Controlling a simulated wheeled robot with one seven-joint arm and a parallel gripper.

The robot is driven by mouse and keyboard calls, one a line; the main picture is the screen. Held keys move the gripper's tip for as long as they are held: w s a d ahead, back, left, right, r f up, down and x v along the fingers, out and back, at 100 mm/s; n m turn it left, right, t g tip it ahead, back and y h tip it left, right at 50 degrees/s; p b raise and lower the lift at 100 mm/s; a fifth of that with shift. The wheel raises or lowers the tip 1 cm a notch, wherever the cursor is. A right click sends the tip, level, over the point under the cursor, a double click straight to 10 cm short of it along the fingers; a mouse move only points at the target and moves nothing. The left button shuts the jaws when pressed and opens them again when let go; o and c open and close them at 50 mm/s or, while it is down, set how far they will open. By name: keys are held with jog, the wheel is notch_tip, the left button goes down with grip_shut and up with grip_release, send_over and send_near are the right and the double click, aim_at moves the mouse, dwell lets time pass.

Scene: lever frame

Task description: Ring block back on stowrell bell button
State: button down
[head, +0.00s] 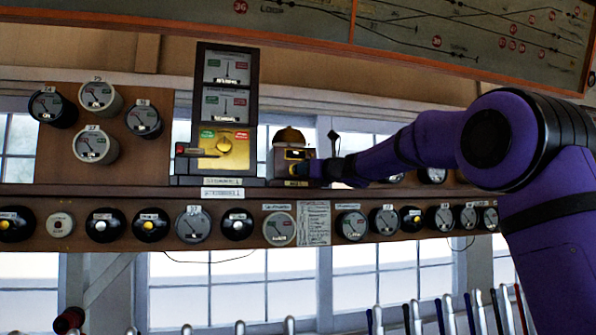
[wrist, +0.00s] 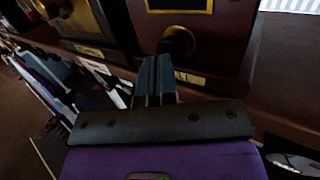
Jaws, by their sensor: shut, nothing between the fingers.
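In the wrist view, a dark round bell button (wrist: 179,42) sticks out of the reddish-brown box front (wrist: 218,45), above a cream label (wrist: 190,77). My gripper (wrist: 157,62) is shut and empty, its fingertips at the lower left of the button. I cannot tell whether they touch it. In the head view my gripper (head: 318,168) reaches the box from the right and hides part of its front.
The tall block instrument (head: 222,110) with a brass plate stands just left of the bell box. Gauges and round plungers line the shelf front below (head: 194,224). Lever tops (head: 446,315) stand at the lower right. A track diagram (head: 460,40) hangs above.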

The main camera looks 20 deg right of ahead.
jog(key=shift+s, duration=0.2)
dwell(0.8)
jog(key=shift+w, duration=0.2)
jog(key=shift+w, duration=0.6)
jog(key=shift+s, duration=0.8)
jog(key=shift+w, duration=0.15)
dwell(2.5)
